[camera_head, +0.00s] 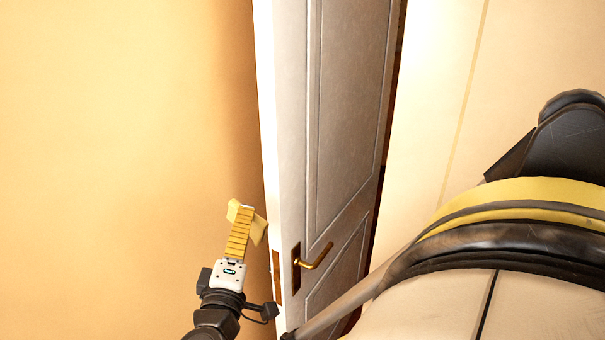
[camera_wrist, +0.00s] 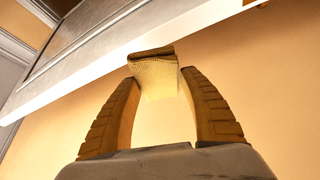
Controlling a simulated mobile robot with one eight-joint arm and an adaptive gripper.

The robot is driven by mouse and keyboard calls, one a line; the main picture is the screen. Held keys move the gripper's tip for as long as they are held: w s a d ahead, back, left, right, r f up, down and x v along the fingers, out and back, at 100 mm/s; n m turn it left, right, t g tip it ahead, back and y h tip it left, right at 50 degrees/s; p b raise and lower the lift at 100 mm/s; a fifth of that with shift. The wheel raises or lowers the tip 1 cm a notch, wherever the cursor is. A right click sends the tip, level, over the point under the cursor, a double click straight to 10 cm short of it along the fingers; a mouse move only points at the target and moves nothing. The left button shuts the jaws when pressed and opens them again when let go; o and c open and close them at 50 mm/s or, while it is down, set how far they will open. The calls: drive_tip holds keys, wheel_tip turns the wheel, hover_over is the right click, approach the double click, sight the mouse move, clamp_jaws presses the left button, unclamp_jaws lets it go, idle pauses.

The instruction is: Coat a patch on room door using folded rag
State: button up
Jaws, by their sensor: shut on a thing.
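The room door (camera_head: 347,100) is a grey panelled door standing ajar in the middle of the head view. Its pale edge faces left, and its face also shows at the upper left of the wrist view (camera_wrist: 75,48). My gripper (camera_head: 247,212) is left of the door's edge, below mid-height in the head view. Its yellow fingers are shut on the folded rag (camera_wrist: 155,75), a yellowish cloth that sticks out past the fingertips. No distinct patch can be made out on the door.
A brass handle (camera_head: 315,260) sticks out from the door's lower part, to the right of my gripper. A plain tan wall (camera_head: 120,150) fills the left side. A pale wall (camera_head: 440,90) stands right of the door.

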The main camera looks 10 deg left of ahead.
sight(269, 199)
drive_tip(key=shift+w+d+r, duration=0.15)
drive_tip(key=shift+w, duration=0.2)
drive_tip(key=shift+w+d, duration=0.45)
drive_tip(key=shift+w, duration=0.15)
drive_tip(key=shift+w+d+p, duration=0.2)
drive_tip(key=shift+w+d, duration=0.2)
drive_tip(key=shift+w, duration=0.45)
drive_tip(key=shift+w+d+p, duration=0.15)
drive_tip(key=shift+w+d, duration=0.2)
drive_tip(key=shift+w, duration=0.45)
drive_tip(key=shift+w+d, duration=0.35)
drive_tip(key=shift+w, duration=0.45)
drive_tip(key=shift+s+r+p, duration=0.1)
drive_tip(key=shift+r+p, duration=1)
drive_tip(key=shift+r, duration=0.8)
drive_tip(key=shift+r+p, duration=2.4)
drive_tip(key=shift+r, duration=1.25)
wheel_tip(269, 199, down, 11)
drive_tip(key=b, duration=1.1)
drive_tip(key=shift+f, duration=0.15)
